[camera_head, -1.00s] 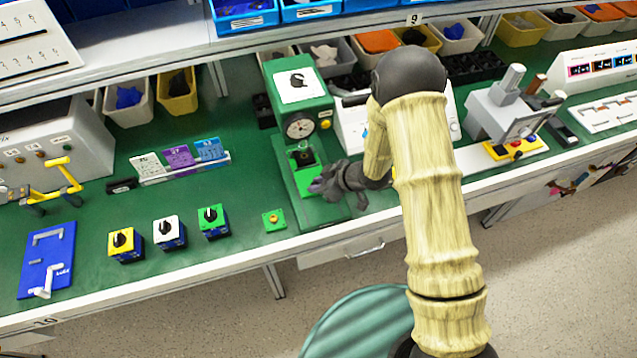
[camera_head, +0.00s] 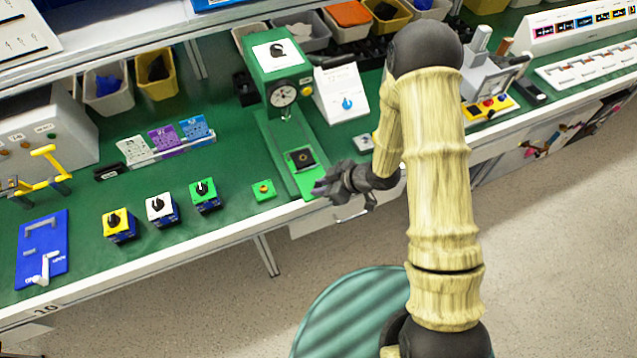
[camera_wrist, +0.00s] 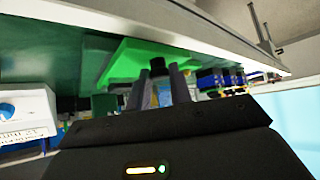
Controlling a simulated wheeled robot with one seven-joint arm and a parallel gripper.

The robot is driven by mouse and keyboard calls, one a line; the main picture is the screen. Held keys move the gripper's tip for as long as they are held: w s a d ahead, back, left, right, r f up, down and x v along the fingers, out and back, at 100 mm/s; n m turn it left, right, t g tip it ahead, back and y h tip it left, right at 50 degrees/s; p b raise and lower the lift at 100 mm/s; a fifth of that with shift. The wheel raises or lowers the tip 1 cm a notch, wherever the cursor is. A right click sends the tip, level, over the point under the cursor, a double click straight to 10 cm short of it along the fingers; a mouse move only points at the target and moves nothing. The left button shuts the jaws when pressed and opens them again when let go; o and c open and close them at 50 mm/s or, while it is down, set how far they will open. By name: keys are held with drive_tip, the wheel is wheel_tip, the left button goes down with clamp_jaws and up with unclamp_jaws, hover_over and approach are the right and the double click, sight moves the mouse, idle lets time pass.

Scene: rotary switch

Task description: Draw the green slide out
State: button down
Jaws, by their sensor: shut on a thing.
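The green press-like machine (camera_head: 284,90) stands on the bench with a dial on its head. The bright green slide (camera_head: 310,175), with a dark square recess, lies on the machine's base, drawn forward from under the head towards the bench's front edge. My gripper (camera_head: 322,187) is at the slide's front end, with its fingers close together. In the wrist view the slide (camera_wrist: 140,58) is a bright green plate just beyond my gripper (camera_wrist: 158,85), which is shut on the slide's dark knob (camera_wrist: 158,66). The fingers hide part of the knob.
A small green button block (camera_head: 263,190) and green, white and yellow rotary switches (camera_head: 205,195) stand left of the machine. A white box with a blue knob (camera_head: 342,95) is to its right. Free floor lies in front of the bench edge.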

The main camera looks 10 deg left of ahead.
drive_tip(key=shift+s+d+f, duration=0.1)
drive_tip(key=shift+s+d, duration=0.05)
drive_tip(key=c, duration=1.3)
unclamp_jaws()
drive_tip(key=shift+s, duration=0.1)
drive_tip(key=shift+o, duration=0.2)
drive_tip(key=p+v, duration=0.1)
drive_tip(key=v, duration=1.6)
drive_tip(key=shift+r, duration=0.3)
drive_tip(key=shift+d, duration=0.15)
